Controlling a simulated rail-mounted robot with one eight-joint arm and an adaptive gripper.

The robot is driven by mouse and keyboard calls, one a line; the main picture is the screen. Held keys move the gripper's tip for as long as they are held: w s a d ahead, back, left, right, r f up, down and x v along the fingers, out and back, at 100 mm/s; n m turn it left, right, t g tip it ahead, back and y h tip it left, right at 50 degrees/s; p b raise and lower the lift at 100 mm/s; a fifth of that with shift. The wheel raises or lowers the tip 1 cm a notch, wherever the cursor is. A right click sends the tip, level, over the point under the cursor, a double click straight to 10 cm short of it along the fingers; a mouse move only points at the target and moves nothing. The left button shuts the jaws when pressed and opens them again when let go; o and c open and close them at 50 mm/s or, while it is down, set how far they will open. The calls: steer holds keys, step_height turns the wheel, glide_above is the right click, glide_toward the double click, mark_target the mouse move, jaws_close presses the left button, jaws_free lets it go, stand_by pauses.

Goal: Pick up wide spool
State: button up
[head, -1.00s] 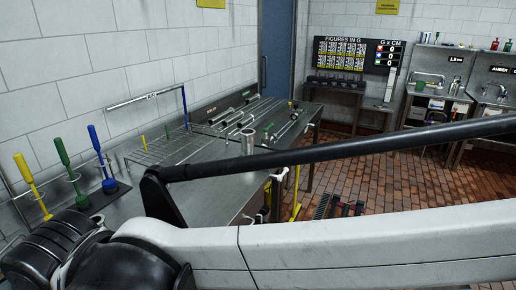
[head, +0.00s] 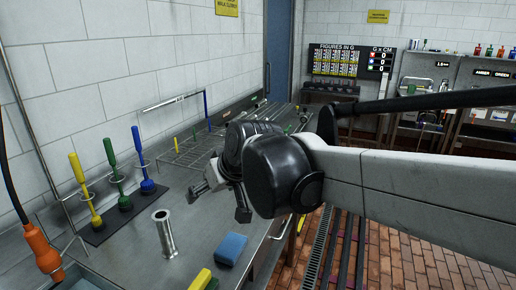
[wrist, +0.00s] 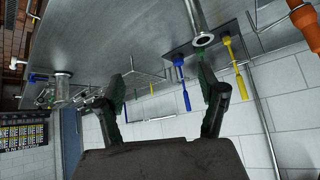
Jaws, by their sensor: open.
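A steel spool (head: 165,234) with a flanged rim stands upright on the steel bench (head: 140,265), in front of the bottle brushes. The wrist view, which is upside down, shows it at the top (wrist: 197,18). A second flanged steel spool (wrist: 62,88) is at the left of the wrist view; my arm seems to hide it in the head view. I cannot tell which is the wide spool. My gripper (head: 220,202) is open and empty, over the bench to the right of the near spool. Its spread fingers (wrist: 162,85) show in the wrist view, apart from both spools.
Yellow (head: 86,192), green (head: 116,176) and blue (head: 143,162) brushes stand in a holder at the wall. A blue sponge (head: 231,249) and a yellow object (head: 200,280) lie near the front edge. A wire rack (head: 190,152) is behind. An orange connector (head: 43,250) hangs at left.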

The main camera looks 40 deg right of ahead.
steer(key=w+d+m+t+b, duration=0.1)
steer(key=w+d+t+b, duration=0.15)
steer(key=w+d, duration=1.9)
steer(key=w+d+f+m+t+h+b, duration=0.15)
steer(key=w+d+f, duration=0.3)
steer(key=d, duration=0.95)
steer(key=w+d+f+t+h, duration=0.15)
steer(key=w+d+f, duration=0.35)
steer(key=d, duration=1)
steer(key=d+f+x, duration=0.1)
steer(key=x, duration=1.2)
steer(key=shift+s+f+h+p, duration=0.3)
steer(key=shift+s+h+p, duration=0.05)
steer(key=shift+s+h, duration=0.1)
steer(key=shift+c, duration=0.5)
steer(key=c, duration=1.4)
steer(key=shift+c, duration=0.8)
steer(key=shift+r, duration=0.15)
